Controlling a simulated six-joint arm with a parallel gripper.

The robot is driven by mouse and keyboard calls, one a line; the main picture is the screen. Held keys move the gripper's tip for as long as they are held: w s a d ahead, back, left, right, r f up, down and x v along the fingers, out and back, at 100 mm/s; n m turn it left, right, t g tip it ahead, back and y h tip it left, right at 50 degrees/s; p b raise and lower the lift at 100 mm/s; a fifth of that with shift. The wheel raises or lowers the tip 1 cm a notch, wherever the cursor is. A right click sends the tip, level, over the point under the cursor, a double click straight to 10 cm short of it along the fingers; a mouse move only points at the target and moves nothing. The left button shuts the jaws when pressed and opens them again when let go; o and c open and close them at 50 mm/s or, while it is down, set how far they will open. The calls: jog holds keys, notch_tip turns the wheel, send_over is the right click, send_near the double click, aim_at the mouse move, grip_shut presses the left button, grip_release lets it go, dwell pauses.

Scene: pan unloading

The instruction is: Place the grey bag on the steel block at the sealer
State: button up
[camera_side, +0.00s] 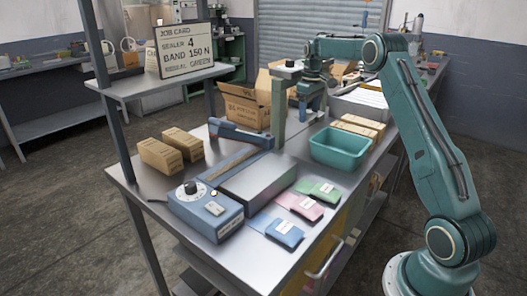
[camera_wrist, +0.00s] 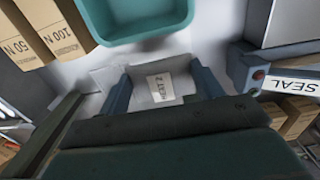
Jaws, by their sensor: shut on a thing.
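The grey bag (camera_wrist: 160,84) with a white label lies between the fingers of my gripper (camera_wrist: 162,88) in the wrist view. My gripper is shut on it. In the side view my gripper (camera_side: 311,100) is at the back of the bench, behind the teal tray; I cannot make out the bag there, nor its height above the bench. The steel block (camera_side: 258,180) is a flat grey slab beside the blue sealer (camera_side: 206,208) near the bench front, apart from my gripper. Its top looks bare.
The teal tray (camera_side: 340,148) is right of the block. Green (camera_side: 318,190), pink (camera_side: 299,205) and blue (camera_side: 277,230) bags lie in front. A blue bar (camera_side: 240,134) and a grey post (camera_side: 279,105) stand behind the block. Cartons (camera_side: 170,149) sit at left.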

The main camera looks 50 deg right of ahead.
send_over(305, 151)
notch_tip(305, 151, down, 7)
jog(key=shift+d+f, duration=0.15)
jog(key=shift+f, duration=2.25)
jog(key=shift+f, duration=0.15)
jog(key=o, duration=1.1)
notch_tip(305, 151, up, 12)
jog(key=shift+r, duration=0.2)
